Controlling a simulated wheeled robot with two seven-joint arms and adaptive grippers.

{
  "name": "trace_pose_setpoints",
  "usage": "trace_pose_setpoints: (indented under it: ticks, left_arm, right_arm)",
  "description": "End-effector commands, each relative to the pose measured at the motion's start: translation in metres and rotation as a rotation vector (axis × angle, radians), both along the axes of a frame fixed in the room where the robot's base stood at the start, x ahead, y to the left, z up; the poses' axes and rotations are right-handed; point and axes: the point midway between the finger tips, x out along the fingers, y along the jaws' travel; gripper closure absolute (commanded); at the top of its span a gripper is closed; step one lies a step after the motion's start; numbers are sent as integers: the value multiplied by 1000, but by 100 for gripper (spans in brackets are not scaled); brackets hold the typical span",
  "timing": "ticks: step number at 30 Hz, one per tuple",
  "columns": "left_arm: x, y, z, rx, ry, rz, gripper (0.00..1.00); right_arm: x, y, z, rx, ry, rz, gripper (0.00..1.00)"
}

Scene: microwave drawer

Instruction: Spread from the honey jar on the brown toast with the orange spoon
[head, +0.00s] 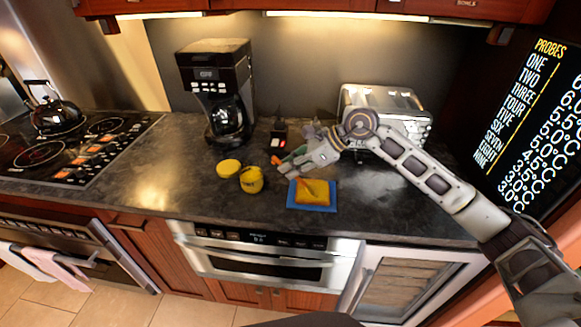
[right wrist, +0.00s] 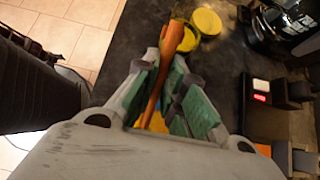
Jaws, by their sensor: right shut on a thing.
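An open yellow honey jar (head: 251,180) stands on the counter, its round yellow lid (head: 228,167) lying flat to its left. The toast (head: 314,189), orange-brown, lies on a blue board (head: 299,207) to the right of the jar. My right gripper (head: 286,164) is above the counter, behind and between the jar and the toast. It is shut on the orange spoon (right wrist: 169,42), which lies between the green finger pads. In the right wrist view the spoon's far end appears beside the jar (right wrist: 188,40); contact cannot be told. My left gripper is out of view.
A coffee maker (head: 215,90) stands behind the jar, and a silver toaster (head: 385,104) stands behind my right arm. A small dark item with a red patch (head: 279,136) is behind the gripper. The cooktop (head: 75,145) is at left. Counter left of the lid is clear.

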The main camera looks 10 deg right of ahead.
Motion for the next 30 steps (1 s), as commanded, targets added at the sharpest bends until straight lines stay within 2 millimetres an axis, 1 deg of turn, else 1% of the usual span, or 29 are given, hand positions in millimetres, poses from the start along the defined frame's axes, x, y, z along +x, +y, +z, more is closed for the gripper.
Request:
trace_pose_setpoints:
  ticks: [8,30]
  left_arm:
    - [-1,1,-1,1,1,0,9]
    - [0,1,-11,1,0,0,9]
  right_arm:
    - [-1,-3,-1,-1,0,0,100]
    - [-7,-24,-2,-1,1,-1,100]
